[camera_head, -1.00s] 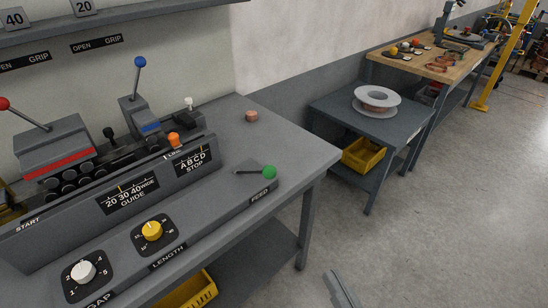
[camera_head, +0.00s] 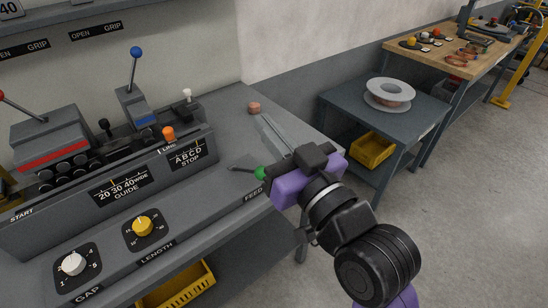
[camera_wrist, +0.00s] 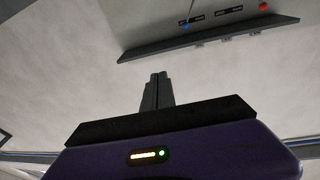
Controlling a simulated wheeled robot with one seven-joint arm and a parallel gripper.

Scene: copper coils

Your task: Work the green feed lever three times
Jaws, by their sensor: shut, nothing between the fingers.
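The green feed lever (camera_head: 260,172) is at the right end of the grey machine bench, by the FEED label. In the wrist view my gripper's fingers (camera_wrist: 158,80) are together against a pale wall, and the lever does not show.
A yellow LENGTH knob (camera_head: 143,225) and a white GAP knob (camera_head: 73,263) sit on the front panel. A blue-knobbed lever (camera_head: 136,54) and an orange knob (camera_head: 168,133) stand behind. A small copper piece (camera_head: 254,107) lies near the fingertips. A side table holds a spool (camera_head: 390,92).

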